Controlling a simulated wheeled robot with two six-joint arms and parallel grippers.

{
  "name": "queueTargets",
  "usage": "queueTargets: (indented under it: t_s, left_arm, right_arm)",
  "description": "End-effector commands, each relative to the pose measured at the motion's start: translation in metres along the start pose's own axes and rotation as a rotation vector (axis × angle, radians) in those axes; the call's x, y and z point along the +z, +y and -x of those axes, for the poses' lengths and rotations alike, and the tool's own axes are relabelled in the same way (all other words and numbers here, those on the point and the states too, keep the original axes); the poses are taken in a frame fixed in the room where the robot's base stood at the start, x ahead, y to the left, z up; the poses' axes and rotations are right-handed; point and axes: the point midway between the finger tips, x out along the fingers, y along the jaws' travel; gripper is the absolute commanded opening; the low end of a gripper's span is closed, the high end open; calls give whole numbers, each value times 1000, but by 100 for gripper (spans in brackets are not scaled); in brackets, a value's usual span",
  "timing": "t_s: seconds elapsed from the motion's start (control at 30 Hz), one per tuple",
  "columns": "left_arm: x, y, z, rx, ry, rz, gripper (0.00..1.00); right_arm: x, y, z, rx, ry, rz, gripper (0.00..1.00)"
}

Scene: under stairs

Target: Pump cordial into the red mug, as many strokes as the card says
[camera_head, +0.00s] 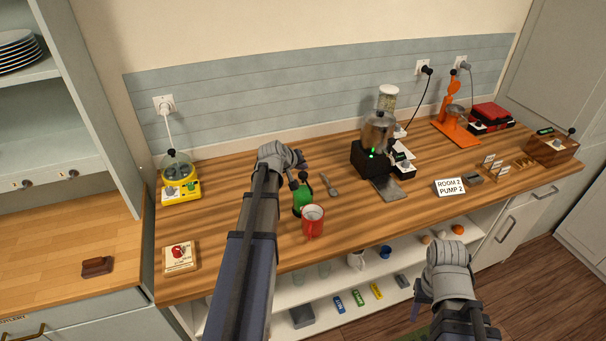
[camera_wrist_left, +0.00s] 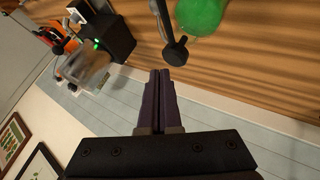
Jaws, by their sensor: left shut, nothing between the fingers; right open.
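The red mug (camera_head: 312,224) stands upright near the counter's front edge, beside the green cordial bottle (camera_head: 302,200). The bottle's dark pump top (camera_head: 303,176) rises above it. In the left wrist view the green bottle (camera_wrist_left: 200,14) and black pump knob (camera_wrist_left: 175,51) lie just beyond the fingertips. My left gripper (camera_wrist_left: 160,73) is shut and empty, close to the knob; contact cannot be told. In the head view my left wrist hides part of this area. The white card (camera_head: 450,187) reads "ROOM 2, PUMP 2". My right gripper (camera_head: 424,288) is open in front of the counter.
A spoon (camera_head: 329,186) lies behind the bottle. A black grinder-like machine (camera_head: 376,150) stands right of it. A yellow appliance (camera_head: 180,178) and a card with a red picture (camera_head: 180,257) are at left. The shelf below (camera_head: 330,290) holds cups and coloured packets.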

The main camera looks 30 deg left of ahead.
Motion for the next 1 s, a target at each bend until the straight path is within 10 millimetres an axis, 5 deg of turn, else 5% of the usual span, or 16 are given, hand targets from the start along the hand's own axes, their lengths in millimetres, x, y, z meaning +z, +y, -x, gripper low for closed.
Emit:
queueTargets:
  t_s: [1.0]
  left_arm:
    - [4,-4,-6,0,0,0,0]
  right_arm:
    - [0,-1,-8,0,0,0,50]
